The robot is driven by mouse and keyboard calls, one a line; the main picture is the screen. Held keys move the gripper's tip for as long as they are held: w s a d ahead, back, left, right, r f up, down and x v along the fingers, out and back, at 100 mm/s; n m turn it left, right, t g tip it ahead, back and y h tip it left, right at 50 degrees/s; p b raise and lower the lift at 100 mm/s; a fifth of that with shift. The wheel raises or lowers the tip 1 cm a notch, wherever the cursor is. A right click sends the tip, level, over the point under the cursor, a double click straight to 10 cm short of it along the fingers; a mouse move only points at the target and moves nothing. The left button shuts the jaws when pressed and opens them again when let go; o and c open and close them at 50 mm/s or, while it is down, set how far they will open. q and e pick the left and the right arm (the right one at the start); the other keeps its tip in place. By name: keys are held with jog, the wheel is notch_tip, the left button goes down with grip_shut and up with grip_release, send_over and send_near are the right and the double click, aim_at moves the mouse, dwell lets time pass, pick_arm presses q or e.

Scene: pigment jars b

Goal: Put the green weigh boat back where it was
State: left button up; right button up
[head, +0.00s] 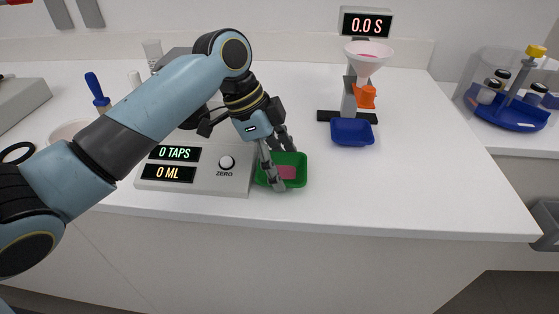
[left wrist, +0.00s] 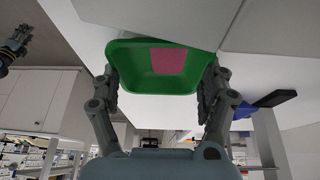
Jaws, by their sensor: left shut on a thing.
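The green weigh boat (head: 297,168) is at the right end of the grey tap-and-volume unit (head: 200,181), near the bench's front edge. A pink patch lies inside it. My left gripper (head: 272,165) is shut on the boat, one finger in front and one behind. In the left wrist view the boat (left wrist: 126,68) sits between both fingers (left wrist: 160,85) and looks level. I cannot tell whether its base touches the bench. A dark jointed part at the left edge of the wrist view looks like my right gripper (left wrist: 15,47); its jaws are unclear.
A blue weigh boat (head: 352,133) stands under a funnel (head: 369,55) with an orange clamp (head: 365,96), below a display reading 0.0 S (head: 366,22). A clear-domed jar carousel (head: 508,116) is at the far right. The bench (head: 420,190) is clear at front right.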

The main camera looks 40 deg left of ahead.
pick_arm(q)
jog(key=shift+f, duration=0.1)
pick_arm(e)
jog(key=shift+a, duration=0.15)
pick_arm(q)
jog(key=o, duration=1)
pick_arm(e)
jog(key=shift+s+a, duration=0.15)
jog(key=shift+a, duration=0.05)
jog(key=shift+d, duration=0.1)
pick_arm(q)
jog(key=shift+a+r, duration=0.2)
jog(key=shift+r, duration=0.25)
jog(key=v, duration=1.1)
jog(key=shift+r, duration=0.2)
pick_arm(e)
jog(key=shift+d+r, duration=0.15)
jog(key=shift+d, duration=0.1)
jog(key=shift+a, duration=0.25)
pick_arm(q)
jog(key=shift+s+f, duration=0.1)
